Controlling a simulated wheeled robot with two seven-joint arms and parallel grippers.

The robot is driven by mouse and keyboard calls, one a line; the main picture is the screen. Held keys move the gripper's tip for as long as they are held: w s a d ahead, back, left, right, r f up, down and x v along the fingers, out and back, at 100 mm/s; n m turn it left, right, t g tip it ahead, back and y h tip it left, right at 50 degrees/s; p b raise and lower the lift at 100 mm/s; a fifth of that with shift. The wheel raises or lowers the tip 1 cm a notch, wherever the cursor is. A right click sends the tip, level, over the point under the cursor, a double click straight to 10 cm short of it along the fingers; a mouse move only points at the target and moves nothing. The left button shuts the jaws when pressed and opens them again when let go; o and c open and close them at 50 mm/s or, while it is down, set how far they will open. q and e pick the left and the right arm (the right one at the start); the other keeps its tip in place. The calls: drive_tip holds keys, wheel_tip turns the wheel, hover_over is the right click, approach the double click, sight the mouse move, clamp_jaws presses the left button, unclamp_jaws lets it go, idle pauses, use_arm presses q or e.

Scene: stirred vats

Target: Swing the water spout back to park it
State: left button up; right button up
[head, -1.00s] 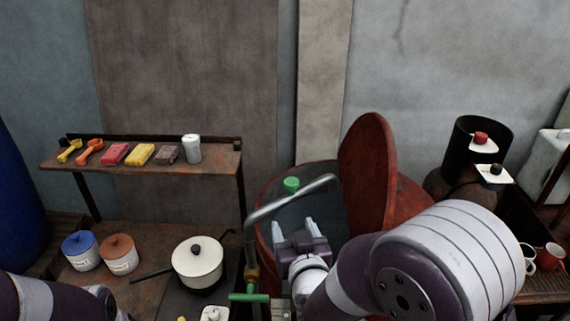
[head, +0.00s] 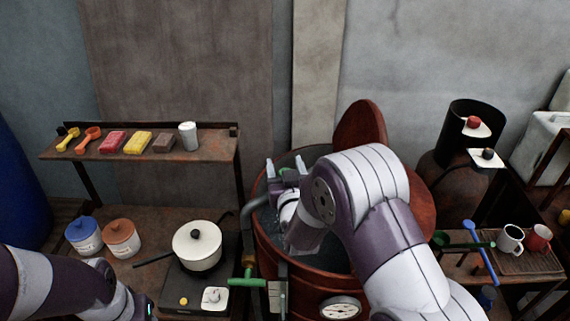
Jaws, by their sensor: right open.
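The water spout (head: 256,203) is a grey metal pipe rising at the left rim of the red vat (head: 269,255). It bends right over the vat's opening and runs behind my right gripper, so its far end is hidden. A green valve handle (head: 246,282) sits low on its post. My right gripper (head: 285,164) is open, fingers pointing up and away, over the left part of the vat's opening beside the pipe. I cannot tell whether it touches the pipe. A green piece (head: 285,172) shows partly behind the fingers. My left arm enters at lower left; its gripper fingers are not in view.
The vat's red lid (head: 360,130) stands raised behind it. A white pot (head: 197,246) on a burner and two lidded jars (head: 83,235) stand to the left, below a wall shelf (head: 215,140). Mugs (head: 511,238) and a blue spoon (head: 481,252) lie at the right.

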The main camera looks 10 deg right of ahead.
clamp_jaws()
drive_tip(key=w+a+n+g+y+b, duration=0.4)
drive_tip(key=w+a+n+g+y, duration=0.2)
drive_tip(key=a+n+g+y, duration=0.3)
drive_tip(key=shift+a+n+g+y, duration=0.3)
drive_tip(key=shift+a+n+y, duration=1.9)
drive_tip(key=shift+y, duration=2.1)
drive_tip(key=shift+d, duration=0.1)
